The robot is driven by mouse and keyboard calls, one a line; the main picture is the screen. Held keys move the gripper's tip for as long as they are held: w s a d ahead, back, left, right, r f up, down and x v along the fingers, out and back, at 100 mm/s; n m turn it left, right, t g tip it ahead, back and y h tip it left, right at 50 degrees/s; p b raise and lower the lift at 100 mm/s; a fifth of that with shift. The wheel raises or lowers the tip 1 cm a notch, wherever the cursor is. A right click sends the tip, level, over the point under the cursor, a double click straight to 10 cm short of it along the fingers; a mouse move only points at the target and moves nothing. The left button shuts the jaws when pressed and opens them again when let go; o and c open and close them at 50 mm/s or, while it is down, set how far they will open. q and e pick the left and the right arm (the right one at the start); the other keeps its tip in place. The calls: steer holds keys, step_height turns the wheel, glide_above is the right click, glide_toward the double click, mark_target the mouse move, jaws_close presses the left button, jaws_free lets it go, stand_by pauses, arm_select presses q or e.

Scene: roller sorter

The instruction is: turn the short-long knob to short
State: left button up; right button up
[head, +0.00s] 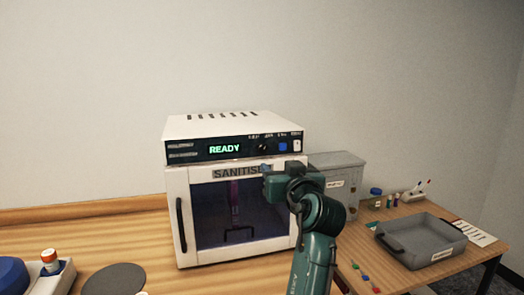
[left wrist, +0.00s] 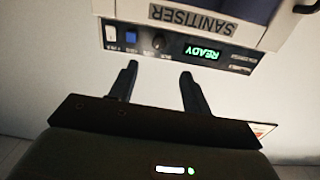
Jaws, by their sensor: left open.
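The white sanitiser box (head: 185,175) stands on the wooden bench, its display reading READY. The dark round knob (head: 263,148) is on its black top panel, between the display and a blue button (head: 283,146). The knob also shows in the upside-down left wrist view (left wrist: 157,43); its setting is too small to read. My left gripper (head: 266,169) is in front of the machine, just below the panel in the head view. In the left wrist view its open, empty fingers (left wrist: 159,71) point towards the knob, apart from it. My right gripper is not in view.
A closed door with a dark window (head: 215,212) and handle is below the panel. A grey box (head: 340,172) stands to the right, and a grey tray (head: 425,240) is farther right.

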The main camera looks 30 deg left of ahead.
mark_target(263, 150)
arm_select(q)
steer(key=p+x, duration=0.3)
steer(key=x, duration=0.8)
steer(key=shift+w+a+r, duration=0.1)
steer(key=shift+w+r, duration=0.05)
steer(key=shift+w+a+p, duration=0.35)
steer(key=shift+w+a, duration=0.1)
steer(key=shift+a, duration=0.05)
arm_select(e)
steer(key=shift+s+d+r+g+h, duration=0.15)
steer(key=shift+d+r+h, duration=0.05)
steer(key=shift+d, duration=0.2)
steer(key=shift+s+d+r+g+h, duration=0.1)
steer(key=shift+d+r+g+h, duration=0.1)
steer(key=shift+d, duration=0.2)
arm_select(q)
steer(key=shift+c, duration=0.2)
steer(key=c, duration=0.9)
steer(key=shift+c, duration=0.2)
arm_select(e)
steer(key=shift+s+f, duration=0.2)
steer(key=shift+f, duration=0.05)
